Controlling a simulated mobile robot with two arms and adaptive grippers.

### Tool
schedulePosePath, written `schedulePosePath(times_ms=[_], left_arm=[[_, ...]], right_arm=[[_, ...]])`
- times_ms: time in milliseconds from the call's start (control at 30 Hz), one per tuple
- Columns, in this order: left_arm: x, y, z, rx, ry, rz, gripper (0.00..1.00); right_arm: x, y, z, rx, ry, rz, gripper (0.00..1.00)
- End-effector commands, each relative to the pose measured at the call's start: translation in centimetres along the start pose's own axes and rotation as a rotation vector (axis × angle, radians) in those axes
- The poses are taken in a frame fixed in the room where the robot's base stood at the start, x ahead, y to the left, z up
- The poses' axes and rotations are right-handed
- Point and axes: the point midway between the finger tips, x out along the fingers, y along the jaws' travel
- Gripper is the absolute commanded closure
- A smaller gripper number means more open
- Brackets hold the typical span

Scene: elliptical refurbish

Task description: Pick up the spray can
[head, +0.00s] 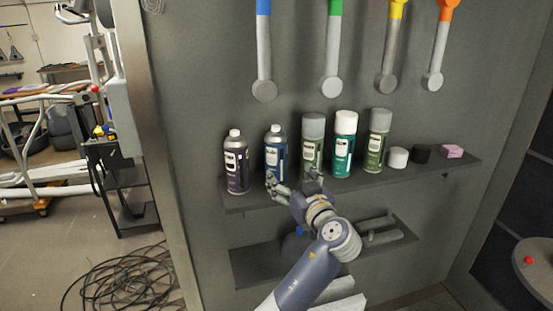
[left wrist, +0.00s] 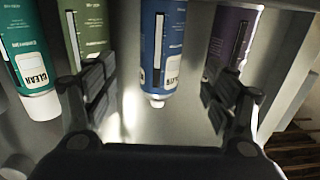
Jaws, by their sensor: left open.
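Several spray cans stand upright in a row on a grey shelf (head: 440,168). From left they are purple (head: 237,170), blue (head: 276,143), green with a grey cap (head: 312,132), teal with a white cap (head: 344,158) and olive with a grey cap (head: 378,140). My left gripper (head: 294,184) is open and empty in front of the blue and green cans, partly covering their lower parts. In the left wrist view, the blue can (left wrist: 162,45) appears upside down between the open fingers (left wrist: 160,88), with no clear contact. My right gripper is out of view.
A white cap (head: 397,158), a black cap (head: 420,154) and a pink block (head: 452,151) lie right of the cans. Coloured-handled tools (head: 330,50) hang above. A lower shelf (head: 255,266) is below. Purple (left wrist: 235,40) and green (left wrist: 88,30) cans flank the blue can closely.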

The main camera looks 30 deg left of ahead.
Motion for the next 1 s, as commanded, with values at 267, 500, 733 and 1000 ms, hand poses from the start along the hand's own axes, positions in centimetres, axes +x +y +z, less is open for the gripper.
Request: schedulePosePath(times_ms=[267, 500, 733, 1000], left_arm=[[4.3, -0.1, -0.8, -0.001, 0.013, -0.007, 0.22], [6.1, 0.0, -0.7, -0.003, 0.011, -0.006, 0.22], [9.3, 0.0, -0.7, -0.002, 0.011, -0.007, 0.22], [10.7, 0.1, -0.2, -0.004, 0.009, -0.004, 0.22]], right_arm=[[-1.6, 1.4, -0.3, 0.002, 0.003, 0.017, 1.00], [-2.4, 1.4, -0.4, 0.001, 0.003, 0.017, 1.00], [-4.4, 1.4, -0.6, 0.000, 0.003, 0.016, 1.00], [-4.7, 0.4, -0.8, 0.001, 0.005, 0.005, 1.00]])
